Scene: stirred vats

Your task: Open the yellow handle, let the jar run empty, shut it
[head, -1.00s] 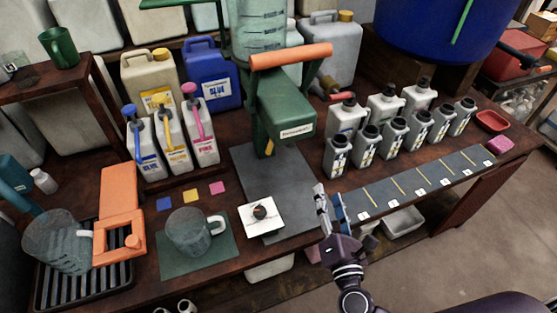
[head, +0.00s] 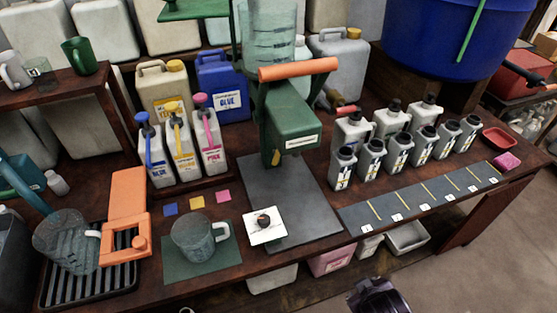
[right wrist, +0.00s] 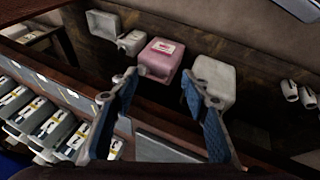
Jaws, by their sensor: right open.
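The clear jar (head: 270,45) with marked lines stands on top of the green dispenser (head: 290,120), its top cut off by the picture edge. I cannot tell its fill. An orange bar handle (head: 298,69) crosses the dispenser's front. A small yellow part (head: 276,158) hangs under its head. A white jug with a yellow pump handle (head: 175,125) stands left of it, between blue and pink ones. My right gripper (right wrist: 158,85) is open and empty in the right wrist view, above the bench's front edge. Only my dark right wrist shows in the head view. My left gripper is out of view.
A clear mug (head: 197,236) stands on a green mat. Several grey bottles (head: 398,150) crowd the right. A pink container (right wrist: 160,58) sits on the lower shelf.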

